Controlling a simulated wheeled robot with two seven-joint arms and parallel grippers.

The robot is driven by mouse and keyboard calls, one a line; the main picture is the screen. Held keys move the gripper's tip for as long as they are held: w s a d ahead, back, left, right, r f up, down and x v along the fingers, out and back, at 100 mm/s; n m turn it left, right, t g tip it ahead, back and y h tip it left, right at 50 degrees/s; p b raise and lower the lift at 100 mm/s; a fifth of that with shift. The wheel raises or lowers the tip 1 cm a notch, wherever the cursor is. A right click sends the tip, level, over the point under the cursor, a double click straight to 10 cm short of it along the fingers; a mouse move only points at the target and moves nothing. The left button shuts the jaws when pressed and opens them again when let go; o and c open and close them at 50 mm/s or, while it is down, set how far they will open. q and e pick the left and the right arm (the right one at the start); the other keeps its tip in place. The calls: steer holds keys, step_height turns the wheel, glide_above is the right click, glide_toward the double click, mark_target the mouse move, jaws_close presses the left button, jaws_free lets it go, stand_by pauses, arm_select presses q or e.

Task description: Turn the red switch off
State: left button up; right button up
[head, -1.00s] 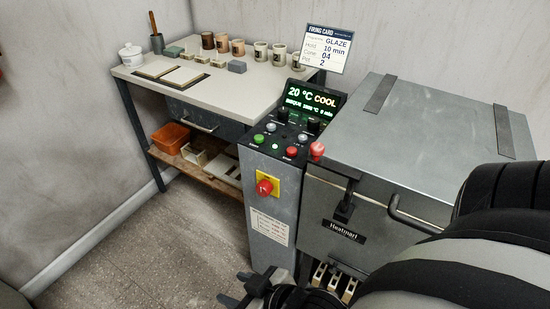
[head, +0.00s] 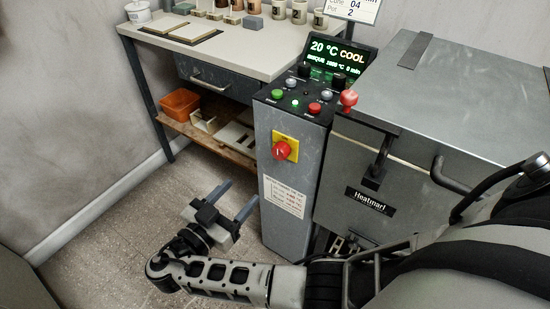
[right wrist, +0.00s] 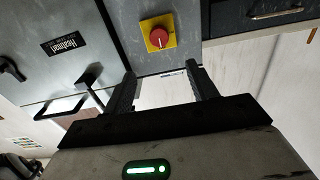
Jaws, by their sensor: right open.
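The red switch (head: 281,149) is a round red knob on a yellow plate (head: 291,142), on the front of the grey control pedestal (head: 290,220). It also shows in the right wrist view (right wrist: 158,38), beyond the fingertips, with a pale mark on its face. My right gripper (head: 233,193) is open and empty, in front of the pedestal, below and left of the switch in the head view. In the right wrist view its two fingers (right wrist: 162,78) stand apart, short of the switch and not touching it. My left gripper is out of view.
The pedestal's top has several buttons and knobs and a lit display (head: 338,56) reading 20 °C COOL. A grey kiln (head: 440,115) with a handle stands to its right. A workbench (head: 225,55) with pots stands behind left. The floor (head: 130,245) at left is clear.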

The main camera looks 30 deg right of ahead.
mark_target(278, 154)
steer(key=p+x, duration=0.1)
steer(key=x, duration=1.4)
steer(key=shift+p, duration=0.4)
steer(key=c, duration=1)
